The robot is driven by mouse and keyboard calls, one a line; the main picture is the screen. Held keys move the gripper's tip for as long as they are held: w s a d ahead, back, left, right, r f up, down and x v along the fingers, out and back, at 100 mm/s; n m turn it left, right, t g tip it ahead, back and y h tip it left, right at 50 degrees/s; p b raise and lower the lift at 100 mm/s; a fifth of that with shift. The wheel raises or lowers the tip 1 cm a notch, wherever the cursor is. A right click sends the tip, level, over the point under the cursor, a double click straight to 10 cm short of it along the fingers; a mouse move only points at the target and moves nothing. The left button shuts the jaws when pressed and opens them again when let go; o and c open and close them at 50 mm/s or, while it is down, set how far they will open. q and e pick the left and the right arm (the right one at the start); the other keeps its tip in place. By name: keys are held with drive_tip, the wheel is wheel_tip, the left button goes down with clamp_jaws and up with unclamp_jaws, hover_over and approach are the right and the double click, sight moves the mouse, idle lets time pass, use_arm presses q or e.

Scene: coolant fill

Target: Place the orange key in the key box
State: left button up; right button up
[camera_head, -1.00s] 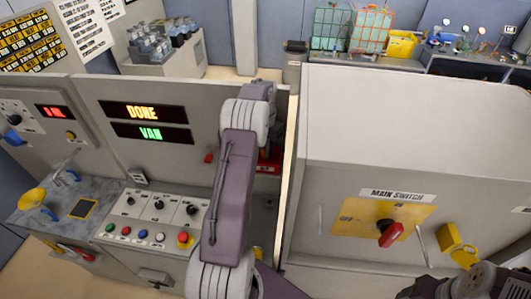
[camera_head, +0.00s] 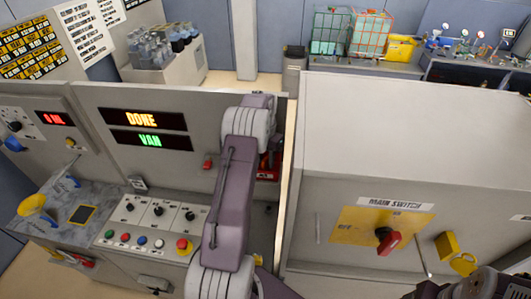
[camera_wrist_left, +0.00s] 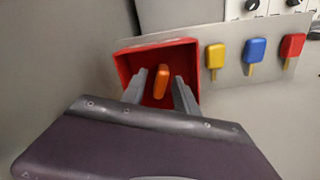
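The orange key (camera_wrist_left: 161,82) shows inside the red key box (camera_wrist_left: 122,68) in the left wrist view, between my left gripper's fingers. My left gripper (camera_wrist_left: 160,92) is open, with a gap visible on both sides of the key. Its two grey fingers reach into the open front of the box. I cannot tell whether the key rests on the box floor. In the head view the red box (camera_head: 272,168) is partly hidden behind my left arm, and the key and fingertips are hidden. My right gripper's fingers are not in view.
Yellow (camera_wrist_left: 215,56), blue (camera_wrist_left: 255,50) and red (camera_wrist_left: 291,46) keys hang on a plate right of the box. A tall panel edge (camera_head: 284,190) stands close right of my left arm. A main switch (camera_head: 388,240) is at the right.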

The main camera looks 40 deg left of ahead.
sight(266, 159)
use_arm(q)
wheel_tip(266, 159, up, 12)
drive_tip(key=b, duration=0.1)
drive_tip(key=shift+f+b, duration=0.15)
drive_tip(key=shift+b, duration=0.2)
drive_tip(key=shift+s, duration=0.1)
